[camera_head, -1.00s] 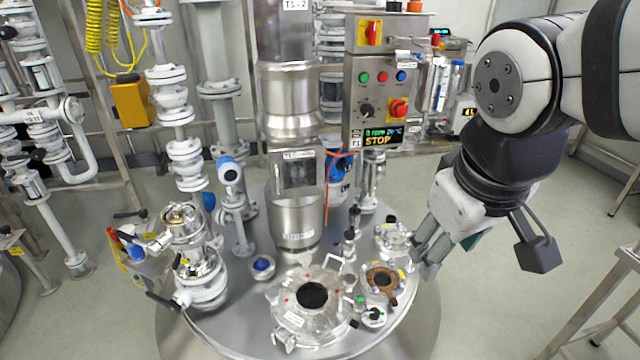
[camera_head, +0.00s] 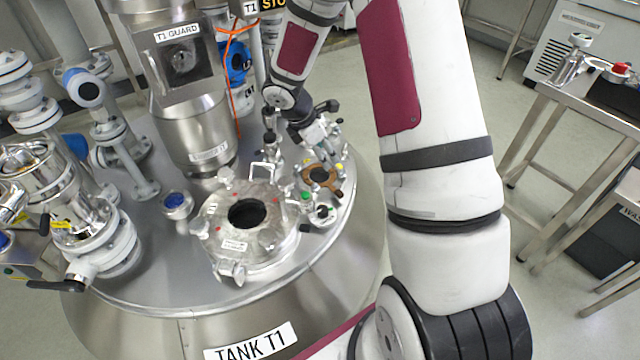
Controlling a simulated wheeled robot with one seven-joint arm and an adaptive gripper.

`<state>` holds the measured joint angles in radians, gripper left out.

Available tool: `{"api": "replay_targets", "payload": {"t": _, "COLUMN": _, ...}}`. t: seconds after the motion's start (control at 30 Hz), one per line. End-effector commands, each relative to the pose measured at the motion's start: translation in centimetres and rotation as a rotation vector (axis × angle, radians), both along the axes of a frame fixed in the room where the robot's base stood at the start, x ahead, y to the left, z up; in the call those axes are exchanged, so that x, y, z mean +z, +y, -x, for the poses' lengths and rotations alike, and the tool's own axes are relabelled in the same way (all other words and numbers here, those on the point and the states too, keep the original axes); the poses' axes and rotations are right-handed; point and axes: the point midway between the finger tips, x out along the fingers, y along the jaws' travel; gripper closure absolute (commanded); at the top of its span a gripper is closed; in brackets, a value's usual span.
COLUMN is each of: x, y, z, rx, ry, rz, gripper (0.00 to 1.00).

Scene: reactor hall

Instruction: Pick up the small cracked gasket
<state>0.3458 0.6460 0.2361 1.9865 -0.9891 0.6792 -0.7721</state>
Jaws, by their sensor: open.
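A brown ring-shaped gasket (camera_head: 307,175) lies on a small flange on the tank lid, right of the open round manhole. It is small in the picture, and I cannot make out a crack. My gripper (camera_head: 312,136) is just behind it, over the lid's far right part, pointing down. It is open and nothing shows held in it. Its fingertips are small and blend with the metal fittings there, so I cannot tell whether they touch anything. My arm passes in front on the right and leaves the top of the picture.
The manhole cover (camera_head: 215,225) with its dark opening is left of the gasket. A small fitting with a green cap (camera_head: 306,197) stands close in front. A steel guard column (camera_head: 195,130) rises behind. A steel side table (camera_head: 590,115) stands at right.

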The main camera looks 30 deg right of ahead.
Motion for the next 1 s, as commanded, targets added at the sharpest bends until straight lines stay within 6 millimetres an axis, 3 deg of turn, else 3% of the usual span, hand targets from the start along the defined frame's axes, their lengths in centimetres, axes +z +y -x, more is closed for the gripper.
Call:
{"api": "replay_targets", "payload": {"t": 0.03, "x": -2.9, "y": -0.2, "z": -0.4, "rx": 0.036, "ry": 0.025, "rz": -0.008, "gripper": 0.52}}
{"api": "replay_targets", "payload": {"t": 0.2, "x": -7.1, "y": -0.5, "z": -1.2, "rx": 0.123, "ry": 0.067, "rz": -0.023, "gripper": 0.52}}
{"api": "replay_targets", "payload": {"t": 0.7, "x": -14.7, "y": -3.2, "z": -1.3, "rx": 0.142, "ry": 0.077, "rz": -0.027, "gripper": 0.52}}
{"api": "replay_targets", "payload": {"t": 1.0, "x": -16.2, "y": -4.0, "z": -1.4, "rx": 0.140, "ry": 0.075, "rz": -0.027, "gripper": 0.52}}
